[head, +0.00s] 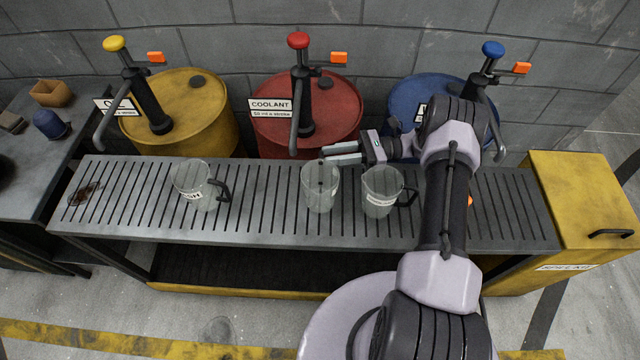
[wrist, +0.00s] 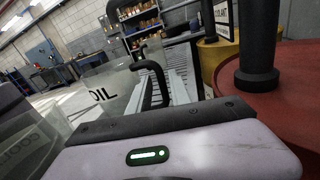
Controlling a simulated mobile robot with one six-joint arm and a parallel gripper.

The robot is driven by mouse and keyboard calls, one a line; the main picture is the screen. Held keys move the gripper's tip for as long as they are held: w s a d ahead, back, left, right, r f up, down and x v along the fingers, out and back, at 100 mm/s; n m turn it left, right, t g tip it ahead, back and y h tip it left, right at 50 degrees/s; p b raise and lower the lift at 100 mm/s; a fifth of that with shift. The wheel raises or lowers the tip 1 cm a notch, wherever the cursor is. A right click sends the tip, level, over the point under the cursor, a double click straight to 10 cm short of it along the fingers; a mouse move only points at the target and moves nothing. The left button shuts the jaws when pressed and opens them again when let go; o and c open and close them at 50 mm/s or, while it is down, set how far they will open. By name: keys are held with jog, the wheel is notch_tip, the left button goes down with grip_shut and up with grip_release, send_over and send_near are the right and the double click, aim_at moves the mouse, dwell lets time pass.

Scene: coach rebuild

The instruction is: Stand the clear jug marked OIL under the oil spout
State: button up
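The clear OIL jug (head: 320,192) stands upright on the slatted bench (head: 265,205), in front of the red drum. The oil spout (head: 107,128) curves down from the yellow drum's (head: 200,110) pump at the left, above the bench's left end.
A jug (head: 380,182) stands just right of the OIL jug; its label starts COOL in the wrist view (wrist: 25,150). A jug labelled ...SH (head: 188,178) stands left, between the OIL jug and the oil spout. The coolant spout (head: 294,132) hangs close behind. A dark spill (head: 85,193) marks the left end.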

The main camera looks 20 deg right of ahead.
jog(key=a, duration=0.4)
jog(key=a+b, duration=0.1)
jog(key=a, duration=0.1)
jog(key=shift+w+a, duration=0.15)
jog(key=shift+w, duration=0.2)
grip_shut()
dwell(0.9)
